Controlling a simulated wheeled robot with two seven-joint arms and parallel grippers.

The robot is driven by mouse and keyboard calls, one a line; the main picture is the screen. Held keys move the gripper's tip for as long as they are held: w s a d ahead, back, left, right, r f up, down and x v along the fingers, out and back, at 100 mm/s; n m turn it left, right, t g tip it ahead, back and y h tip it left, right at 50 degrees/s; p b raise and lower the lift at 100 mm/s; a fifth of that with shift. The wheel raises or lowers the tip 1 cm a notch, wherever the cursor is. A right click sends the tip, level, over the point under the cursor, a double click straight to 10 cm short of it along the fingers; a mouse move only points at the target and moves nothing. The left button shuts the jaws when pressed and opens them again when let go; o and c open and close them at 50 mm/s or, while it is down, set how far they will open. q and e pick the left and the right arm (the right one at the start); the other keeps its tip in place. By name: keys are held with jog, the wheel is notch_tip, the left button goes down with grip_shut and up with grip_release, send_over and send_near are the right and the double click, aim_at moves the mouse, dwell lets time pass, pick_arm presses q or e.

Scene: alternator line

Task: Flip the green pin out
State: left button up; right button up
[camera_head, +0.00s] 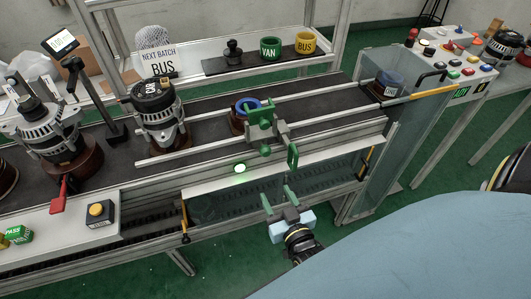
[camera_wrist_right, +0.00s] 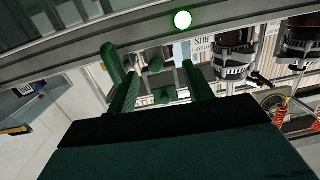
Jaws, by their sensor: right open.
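A green stop mechanism (camera_head: 262,118) with grey arms sits on the front rail of the conveyor in the head view. A green knob (camera_head: 264,151) and an upright green loop-like piece (camera_head: 292,156) hang at its front; I cannot tell which part is the pin. My right gripper (camera_head: 277,192) is open, its green fingers pointing up toward the mechanism from just below and in front, apparently apart from it. In the right wrist view my right gripper (camera_wrist_right: 150,62) shows its two fingers spread, with small green parts (camera_wrist_right: 157,66) seen between them. My left gripper is not visible.
A lit round light (camera_head: 240,168) is on the front rail, left of my right gripper. A blue-rimmed brown holder (camera_head: 241,111) is behind the mechanism. An alternator marked CAR (camera_head: 156,115) stands left on the conveyor. A clear guard (camera_head: 372,150) stands right.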

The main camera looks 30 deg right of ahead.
aim_at(267, 153)
jog(key=shift+m+t+h, duration=0.3)
jog(key=shift+t+h, duration=0.2)
jog(key=shift+h, duration=0.1)
jog(key=w+d+r, duration=0.1)
jog(key=w, duration=0.3)
jog(key=w+d+r+b, duration=0.1)
jog(key=w+d, duration=0.1)
jog(key=w, duration=0.3)
jog(key=w+d+r, duration=0.1)
jog(key=w, duration=0.3)
jog(key=shift+w+d+r, duration=0.15)
jog(key=shift+d+r, duration=0.1)
jog(key=shift+d, duration=0.05)
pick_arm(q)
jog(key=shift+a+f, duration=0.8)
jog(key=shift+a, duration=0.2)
